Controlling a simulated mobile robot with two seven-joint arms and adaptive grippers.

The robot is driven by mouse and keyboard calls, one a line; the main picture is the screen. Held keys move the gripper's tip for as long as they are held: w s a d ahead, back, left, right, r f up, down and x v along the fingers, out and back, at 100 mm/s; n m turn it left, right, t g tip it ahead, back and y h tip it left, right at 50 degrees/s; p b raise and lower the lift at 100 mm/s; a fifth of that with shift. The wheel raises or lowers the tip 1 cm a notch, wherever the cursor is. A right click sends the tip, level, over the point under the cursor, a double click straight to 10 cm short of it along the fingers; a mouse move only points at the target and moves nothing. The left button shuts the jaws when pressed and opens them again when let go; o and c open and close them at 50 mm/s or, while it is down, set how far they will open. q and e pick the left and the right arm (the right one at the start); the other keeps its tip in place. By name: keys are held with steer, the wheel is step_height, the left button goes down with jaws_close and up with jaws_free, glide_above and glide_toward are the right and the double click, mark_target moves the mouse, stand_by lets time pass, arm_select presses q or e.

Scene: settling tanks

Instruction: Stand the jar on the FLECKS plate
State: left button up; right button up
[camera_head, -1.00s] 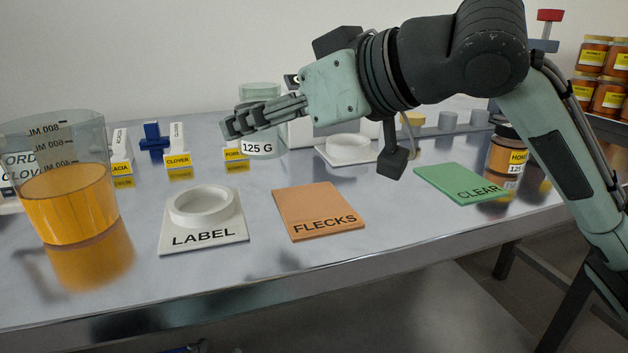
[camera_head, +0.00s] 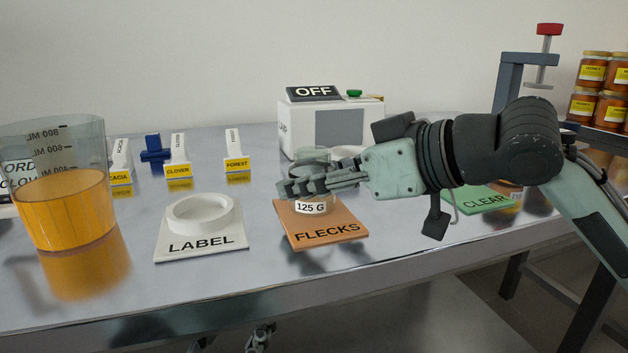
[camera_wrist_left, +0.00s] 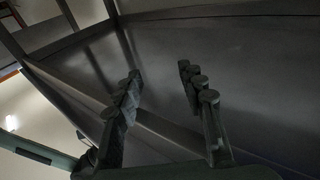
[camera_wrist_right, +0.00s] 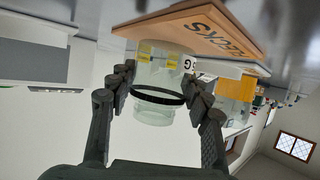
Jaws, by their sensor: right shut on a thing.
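The clear glass jar (camera_head: 314,206) with a white "125 G" label is upright over the orange FLECKS plate (camera_head: 328,231). My right gripper (camera_head: 305,186) is shut around the jar from the right and hides part of it. In the right wrist view the jar (camera_wrist_right: 158,72) is between the fingers, its base at the FLECKS plate (camera_wrist_right: 195,30); I cannot tell whether it touches or hangs just above. My left gripper (camera_wrist_left: 165,95) is open and empty, low beneath the tabletop.
The white LABEL plate (camera_head: 202,246) with a ring stands left of the FLECKS plate. A measuring jug (camera_head: 75,205) of amber liquid is at far left. The green CLEAR plate (camera_head: 482,199) is partly behind my right arm. A white "OFF" device (camera_head: 330,125) stands behind.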

steer(key=o, duration=1.3)
steer(key=shift+f, duration=0.1)
steer(key=shift+o, duration=0.2)
steer(key=shift+s+d+r, duration=0.1)
steer(key=shift+d+r, duration=0.15)
steer(key=p+v, duration=0.1)
steer(key=v, duration=0.9)
steer(key=shift+s+d, duration=0.2)
arm_select(q)
steer(key=f, duration=0.1)
steer(key=a+f+g+y, duration=0.1)
steer(key=f, duration=0.1)
steer(key=a+f+g, duration=0.1)
steer(key=f, duration=0.1)
steer(key=shift+w, duration=0.2)
arm_select(e)
steer(key=shift+s+d+r, duration=0.25)
steer(key=shift+s+d, duration=0.05)
